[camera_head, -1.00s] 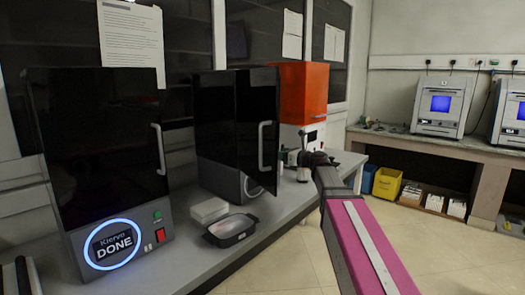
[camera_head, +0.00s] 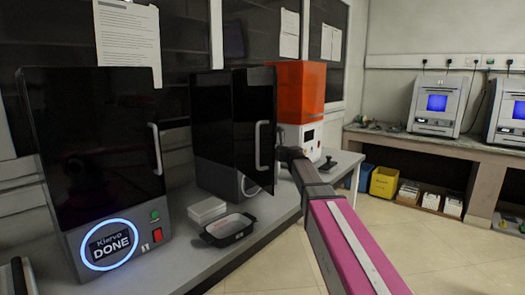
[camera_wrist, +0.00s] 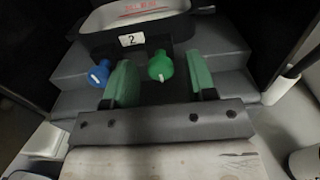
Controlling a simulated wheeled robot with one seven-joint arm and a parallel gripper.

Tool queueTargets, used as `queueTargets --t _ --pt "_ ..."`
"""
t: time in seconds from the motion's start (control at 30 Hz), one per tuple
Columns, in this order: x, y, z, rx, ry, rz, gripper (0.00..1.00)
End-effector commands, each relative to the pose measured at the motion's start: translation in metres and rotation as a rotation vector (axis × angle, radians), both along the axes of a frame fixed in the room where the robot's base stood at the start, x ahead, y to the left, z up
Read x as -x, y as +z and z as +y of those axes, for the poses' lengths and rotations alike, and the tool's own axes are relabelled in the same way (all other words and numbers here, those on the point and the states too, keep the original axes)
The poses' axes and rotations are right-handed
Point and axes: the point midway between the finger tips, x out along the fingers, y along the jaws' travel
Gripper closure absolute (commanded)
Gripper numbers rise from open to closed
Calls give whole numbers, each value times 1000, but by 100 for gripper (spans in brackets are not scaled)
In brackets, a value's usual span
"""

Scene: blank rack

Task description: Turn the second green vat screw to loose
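In the wrist view, a dark vat (camera_wrist: 185,27) with a white label marked 2 lies ahead of my gripper. A green screw (camera_wrist: 160,64) with a white mark is at its front. A blue screw (camera_wrist: 98,74) is to the left, outside the left finger.
The machine's black door (camera_head: 255,125) stands open beside my arm. A closed machine (camera_head: 95,140) showing DONE stands left, and an orange-topped machine (camera_head: 299,90) behind.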

Motion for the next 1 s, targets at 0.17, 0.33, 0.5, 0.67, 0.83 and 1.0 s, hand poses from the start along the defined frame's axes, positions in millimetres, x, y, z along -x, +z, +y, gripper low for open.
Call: queueTargets --t 0.17,0.33,0.5,0.67,0.83,1.0 --pt "0 0 0 0 0 0 96" --pt "0 0 0 2 0 -2 96" --pt "0 0 0 22 0 -28 96" --pt "1 0 0 69 0 -88 96" --pt "1 0 0 150 0 -192 96" --pt "1 0 0 248 0 -318 96"
